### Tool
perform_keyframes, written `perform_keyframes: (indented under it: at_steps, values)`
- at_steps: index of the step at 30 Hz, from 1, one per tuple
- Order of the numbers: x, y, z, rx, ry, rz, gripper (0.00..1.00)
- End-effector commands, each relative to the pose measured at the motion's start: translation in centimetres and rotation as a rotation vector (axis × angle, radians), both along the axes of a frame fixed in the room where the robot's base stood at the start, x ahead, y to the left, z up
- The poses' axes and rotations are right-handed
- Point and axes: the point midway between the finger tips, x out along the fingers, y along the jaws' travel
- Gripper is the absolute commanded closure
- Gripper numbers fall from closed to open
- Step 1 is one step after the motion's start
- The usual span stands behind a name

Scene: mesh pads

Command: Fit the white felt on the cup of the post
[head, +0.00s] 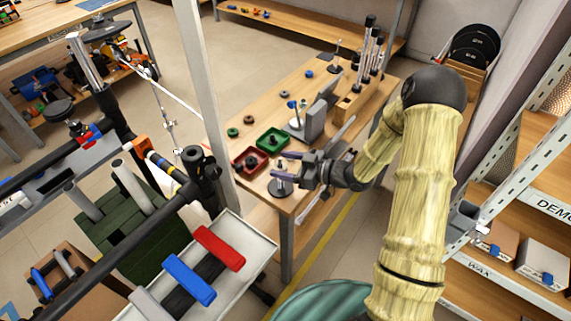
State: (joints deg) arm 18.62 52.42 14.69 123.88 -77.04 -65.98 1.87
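My gripper (282,166) reaches in from the right over the near end of the wooden table. Its two fingers stand apart and point left, and I make out nothing clearly between them. A short post on a round black base (280,188) stands right by the fingertips, near the table's front edge. The fingers partly hide the post's upper part, so I cannot make out its cup. Another slim post on a dark base (336,67) stands at the table's far end. I cannot pick out the white felt in this view.
A red tray (238,168) and a green tray (260,140) lie just beyond the gripper. A pale upright pole (203,80) rises left of the table.

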Motion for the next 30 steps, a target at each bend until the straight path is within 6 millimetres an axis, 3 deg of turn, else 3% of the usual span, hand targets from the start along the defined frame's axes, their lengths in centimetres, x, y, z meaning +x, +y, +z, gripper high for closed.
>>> perform_keyframes:
  at_steps: [8,13,30]
  values:
    - [0.0,-0.1,0.0,0.0,0.0,0.0,0.39]
    - [-0.4,-1.3,0.3,0.0,-0.001,-0.003,0.39]
    - [-4.8,-11.2,2.5,-0.002,-0.001,-0.005,0.39]
